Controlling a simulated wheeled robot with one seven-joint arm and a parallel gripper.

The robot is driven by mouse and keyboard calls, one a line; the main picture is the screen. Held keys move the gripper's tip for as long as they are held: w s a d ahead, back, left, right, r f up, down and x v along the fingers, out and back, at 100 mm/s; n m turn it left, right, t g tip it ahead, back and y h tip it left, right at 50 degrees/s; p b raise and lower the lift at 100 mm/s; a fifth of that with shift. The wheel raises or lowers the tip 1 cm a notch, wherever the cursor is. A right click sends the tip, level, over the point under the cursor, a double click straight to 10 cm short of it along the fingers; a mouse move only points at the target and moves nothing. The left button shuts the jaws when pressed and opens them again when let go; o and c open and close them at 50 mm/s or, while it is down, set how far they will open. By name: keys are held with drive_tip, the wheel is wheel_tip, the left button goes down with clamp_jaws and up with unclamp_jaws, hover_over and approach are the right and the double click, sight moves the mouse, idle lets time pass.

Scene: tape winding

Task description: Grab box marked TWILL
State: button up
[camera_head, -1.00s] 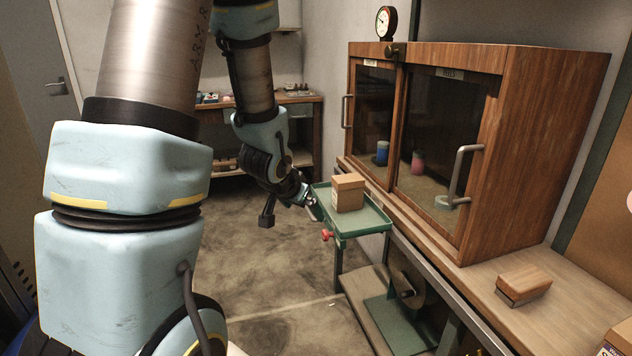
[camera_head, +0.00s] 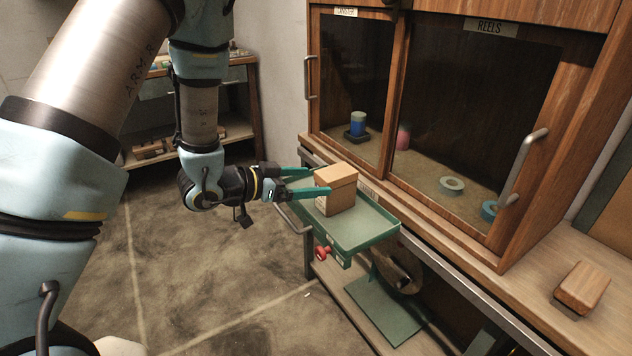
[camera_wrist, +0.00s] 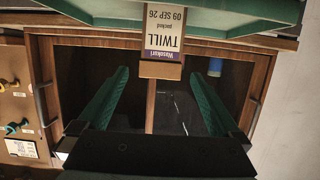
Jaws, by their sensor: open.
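The box marked TWILL (camera_head: 341,192) is a small brown cardboard box with a lid, upright on a green tray (camera_head: 372,232). In the wrist view its label (camera_wrist: 163,40) appears upside down and reads TWILL. My gripper (camera_head: 319,181) is open and comes at the box from the left. One green finger overlaps the box's near side in the head view; the other reaches its far left edge. In the wrist view the box lies between the lines of the two fingers (camera_wrist: 160,72), with a gap on each side.
A wooden cabinet (camera_head: 452,30) with glass doors stands just behind the tray. Its door handle (camera_head: 523,165) sticks out on the right. A red knob (camera_head: 322,253) is below the tray. A wooden block (camera_head: 582,287) lies on the bench at right. The floor at left is clear.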

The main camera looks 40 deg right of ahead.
sight(320, 179)
drive_tip(key=p+x, duration=0.1)
drive_tip(key=x, duration=0.4)
drive_tip(key=shift+d, duration=0.25)
drive_tip(key=p+x, duration=0.1)
drive_tip(key=x, duration=0.1)
drive_tip(key=r+p+x, duration=0.1)
drive_tip(key=x, duration=0.1)
drive_tip(key=shift+d+f, duration=0.1)
drive_tip(key=shift+d, duration=0.1)
drive_tip(key=shift+d+f, duration=0.25)
drive_tip(key=shift+d, duration=0.3)
drive_tip(key=c, duration=1.4)
drive_tip(key=shift+c, duration=0.5)
drive_tip(key=shift+r, duration=0.15)
